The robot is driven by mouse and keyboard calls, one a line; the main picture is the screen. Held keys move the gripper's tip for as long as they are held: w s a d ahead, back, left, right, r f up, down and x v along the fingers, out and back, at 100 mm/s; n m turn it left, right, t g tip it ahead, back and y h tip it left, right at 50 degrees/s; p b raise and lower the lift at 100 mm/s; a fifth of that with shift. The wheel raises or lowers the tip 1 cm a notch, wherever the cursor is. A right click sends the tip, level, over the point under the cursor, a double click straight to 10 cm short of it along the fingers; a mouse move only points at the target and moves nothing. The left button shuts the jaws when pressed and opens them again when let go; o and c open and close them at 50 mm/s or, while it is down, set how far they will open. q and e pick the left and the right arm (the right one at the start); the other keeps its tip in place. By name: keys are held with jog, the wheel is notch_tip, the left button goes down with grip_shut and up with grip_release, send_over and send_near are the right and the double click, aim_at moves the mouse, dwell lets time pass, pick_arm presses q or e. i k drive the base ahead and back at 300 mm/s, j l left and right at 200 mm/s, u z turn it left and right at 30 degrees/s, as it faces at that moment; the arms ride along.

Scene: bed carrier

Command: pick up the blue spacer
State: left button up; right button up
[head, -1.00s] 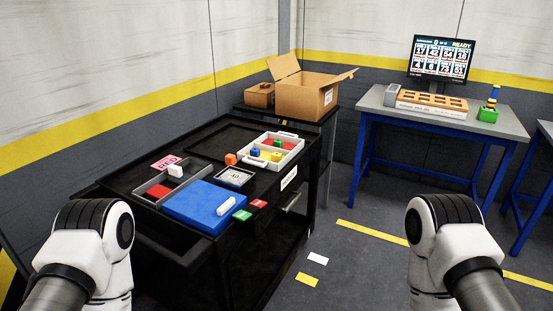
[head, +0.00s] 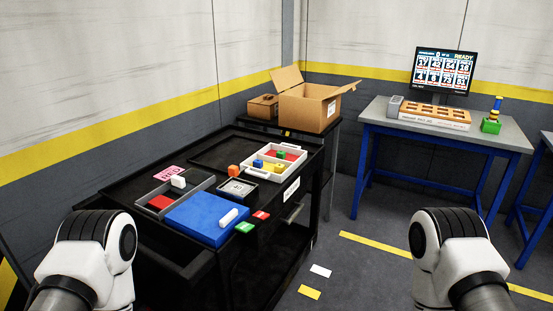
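A small blue block (head: 257,164), which looks like the blue spacer, sits in the light grey divided tray (head: 300,170) at the back right of the black cart. A green block (head: 281,155) and a yellow section (head: 270,167) are close to it in the tray. My left and right arms show at the bottom left and bottom right. Both stay in front of the cart, well apart from the tray. Neither gripper's fingers are in view.
The black cart (head: 214,153) also carries a blue pad (head: 200,222), a white block (head: 228,217), an orange cube (head: 233,170) and a small dark tray (head: 237,190). A cardboard box (head: 305,108) stands behind. A blue-legged bench (head: 490,141) is at right. Floor between is mostly clear.

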aim_at(258, 164)
jog(key=i+l, duration=0.2)
jog(key=i, duration=0.3)
jog(key=i+l, duration=0.15)
jog(key=i, duration=0.35)
